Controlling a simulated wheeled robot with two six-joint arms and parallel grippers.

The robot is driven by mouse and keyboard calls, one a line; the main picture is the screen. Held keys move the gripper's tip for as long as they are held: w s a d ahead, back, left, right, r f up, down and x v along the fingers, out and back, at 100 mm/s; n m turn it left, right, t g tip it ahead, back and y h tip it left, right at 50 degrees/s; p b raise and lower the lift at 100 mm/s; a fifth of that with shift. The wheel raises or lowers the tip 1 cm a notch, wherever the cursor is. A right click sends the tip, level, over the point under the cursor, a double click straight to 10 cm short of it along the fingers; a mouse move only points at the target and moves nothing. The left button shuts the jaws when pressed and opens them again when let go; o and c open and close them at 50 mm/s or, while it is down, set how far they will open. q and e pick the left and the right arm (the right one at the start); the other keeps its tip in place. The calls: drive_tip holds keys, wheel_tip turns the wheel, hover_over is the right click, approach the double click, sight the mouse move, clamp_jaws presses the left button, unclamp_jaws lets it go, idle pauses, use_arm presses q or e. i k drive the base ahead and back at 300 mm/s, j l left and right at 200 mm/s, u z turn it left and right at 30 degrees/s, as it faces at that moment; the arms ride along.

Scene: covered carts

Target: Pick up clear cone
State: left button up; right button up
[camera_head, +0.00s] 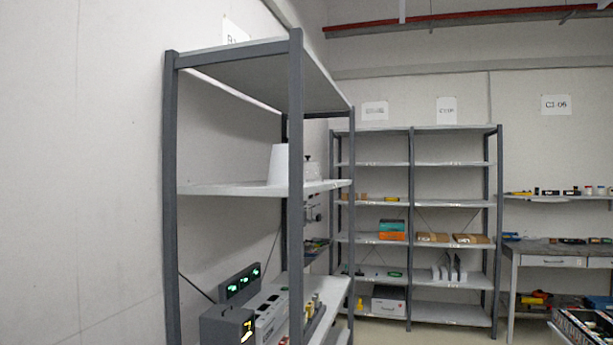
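A white tapered object (279,164) like a cut-off cone stands upright, narrow end up, on the middle shelf (225,189) of the near rack at the left. It looks opaque white rather than clear, so I cannot tell if it is the clear cone. The rack's front post covers part of its right side. No other cone is plain to see. Neither of my grippers is in view.
The near rack's grey post (296,190) stands in front of the shelf. A small white item (312,171) sits right of the post. A far rack (410,230) and a workbench (560,250) stand behind at the right.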

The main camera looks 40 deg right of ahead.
sight(312, 171)
drive_tip(key=i+l, duration=0.1)
drive_tip(key=l, duration=0.8)
drive_tip(key=i+l+u, duration=0.15)
drive_tip(key=l, duration=0.75)
drive_tip(key=i+l+u, duration=0.15)
drive_tip(key=l, duration=0.65)
drive_tip(key=i+l+u, duration=0.1)
drive_tip(key=l, duration=0.65)
drive_tip(key=i+l+u, duration=0.15)
drive_tip(key=l, duration=0.7)
drive_tip(key=i+l+u, duration=0.2)
drive_tip(key=l, duration=1)
drive_tip(key=l+u, duration=0.2)
drive_tip(key=l, duration=0.95)
